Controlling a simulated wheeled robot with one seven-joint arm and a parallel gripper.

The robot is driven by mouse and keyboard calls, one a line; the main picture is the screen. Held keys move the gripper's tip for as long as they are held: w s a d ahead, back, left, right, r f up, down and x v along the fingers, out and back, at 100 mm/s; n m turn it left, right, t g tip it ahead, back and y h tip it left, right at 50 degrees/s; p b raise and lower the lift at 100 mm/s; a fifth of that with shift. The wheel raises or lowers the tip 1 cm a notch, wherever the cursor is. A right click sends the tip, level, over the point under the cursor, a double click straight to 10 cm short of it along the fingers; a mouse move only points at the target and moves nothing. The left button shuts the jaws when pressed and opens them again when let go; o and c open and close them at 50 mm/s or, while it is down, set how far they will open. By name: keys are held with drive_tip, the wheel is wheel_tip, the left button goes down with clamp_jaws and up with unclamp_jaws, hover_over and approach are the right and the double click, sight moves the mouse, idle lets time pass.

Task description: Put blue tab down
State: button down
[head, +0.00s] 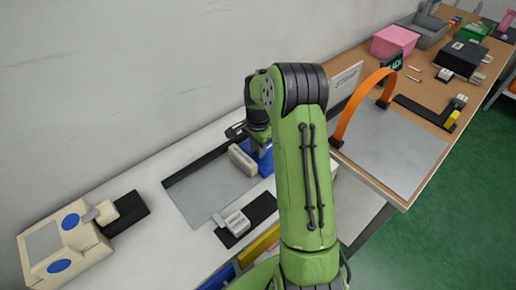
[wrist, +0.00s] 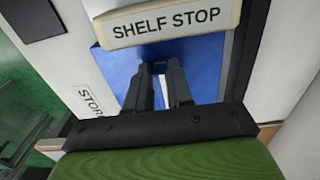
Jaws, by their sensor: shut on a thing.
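The blue tab (wrist: 160,68) is a small dark blue piece between my fingertips in the wrist view, in front of a blue plate (wrist: 205,70). My gripper (wrist: 159,72) is shut on the tab, and its fingers hide most of it. The cream block labelled SHELF STOP (wrist: 165,28) lies just beyond the fingertips. In the head view, my gripper (head: 260,150) reaches down to the blue plate (head: 266,163), beside the cream block (head: 243,159). My arm covers part of the fixture there, so the tab's angle cannot be told.
A cream box with blue discs (head: 62,245) stands at the left of the white bench. A white lever fixture on a black base (head: 237,223) sits near the front. An orange arch (head: 359,102) stands on the wooden table to the right. The grey mat (head: 205,190) is largely clear.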

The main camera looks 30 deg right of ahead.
drive_tip(key=shift+f, duration=0.1)
drive_tip(key=c, duration=1.4)
unclamp_jaws()
drive_tip(key=shift+f, duration=0.1)
drive_tip(key=shift+c, duration=0.2)
drive_tip(key=o, duration=0.4)
drive_tip(key=shift+o, duration=0.2)
